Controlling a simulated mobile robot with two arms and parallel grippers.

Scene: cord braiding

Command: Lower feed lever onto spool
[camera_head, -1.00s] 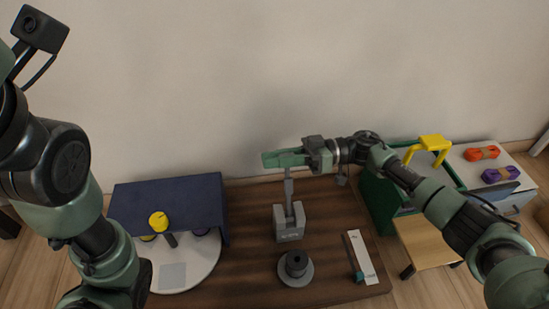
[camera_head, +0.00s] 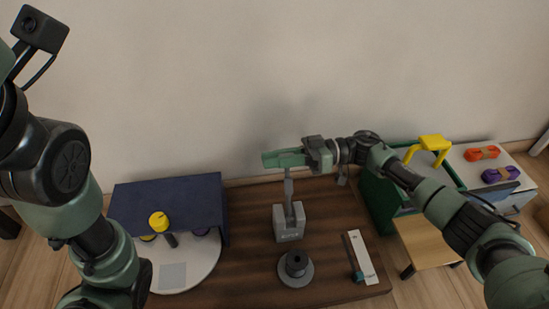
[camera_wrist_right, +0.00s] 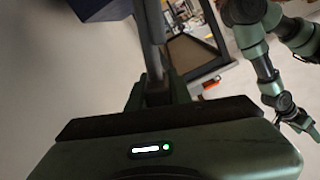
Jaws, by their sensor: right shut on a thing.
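The feed lever (camera_head: 289,188) is a grey bar standing upright from a light grey bracket (camera_head: 289,224) on the brown table. My right gripper (camera_head: 284,159) is shut on the lever's top end. In the right wrist view, the grey bar (camera_wrist_right: 152,40) runs up from between the fingers. The spool (camera_head: 296,265) is a dark cylinder on a round grey base, in front of the bracket, and the lever is well above and apart from it. The left arm shows at the left, but its gripper is not in view.
A dark blue shelf (camera_head: 190,196) covers part of a white round plate (camera_head: 207,258) at left, with a yellow knob (camera_head: 158,222) there. A white strip (camera_head: 361,257) with a teal-ended tool lies right of the spool. A green crate (camera_head: 376,203) stands right of the table.

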